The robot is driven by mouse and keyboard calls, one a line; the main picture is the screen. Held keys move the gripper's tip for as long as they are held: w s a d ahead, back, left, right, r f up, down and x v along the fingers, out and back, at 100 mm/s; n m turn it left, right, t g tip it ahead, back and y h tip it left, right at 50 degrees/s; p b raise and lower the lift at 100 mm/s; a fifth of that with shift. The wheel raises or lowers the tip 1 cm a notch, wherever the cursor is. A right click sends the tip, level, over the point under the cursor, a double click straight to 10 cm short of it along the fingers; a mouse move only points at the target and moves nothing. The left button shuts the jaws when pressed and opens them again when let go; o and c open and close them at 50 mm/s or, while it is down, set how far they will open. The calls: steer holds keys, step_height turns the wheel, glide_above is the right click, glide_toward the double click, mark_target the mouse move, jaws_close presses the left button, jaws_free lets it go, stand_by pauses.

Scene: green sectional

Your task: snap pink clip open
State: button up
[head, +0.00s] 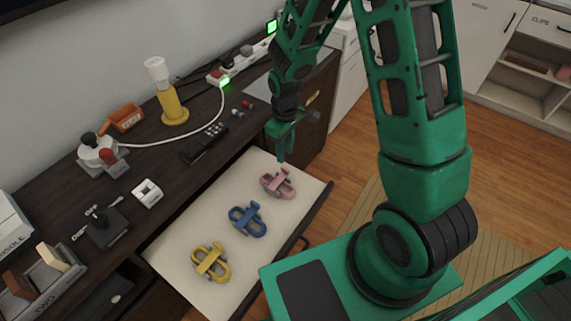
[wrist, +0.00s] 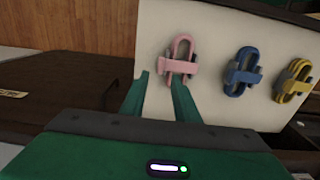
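The pink clip (head: 279,185) lies on the white drawer panel, nearest the far right end of a row of clips. It also shows in the wrist view (wrist: 181,52), as a loop with a bar across it. My gripper (head: 281,158) points down just above and behind the pink clip. In the wrist view my gripper (wrist: 158,76) has its two green fingers apart with nothing between them. The right fingertip overlaps the lower part of the clip; I cannot tell whether it touches. The blue clip (head: 247,219) and yellow clip (head: 211,263) lie in the same row.
The white panel (head: 186,239) is in a pulled-out drawer below a dark desk (head: 62,199). The desk holds a black remote (head: 204,145), a white-and-yellow lamp (head: 170,98), a joystick (head: 98,152) and a power strip (head: 235,66). Wooden floor lies beyond the drawer.

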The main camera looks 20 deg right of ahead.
mark_target(285, 168)
step_height(285, 168, down, 7)
steer(key=shift+f, duration=0.2)
steer(key=shift+c, duration=0.3)
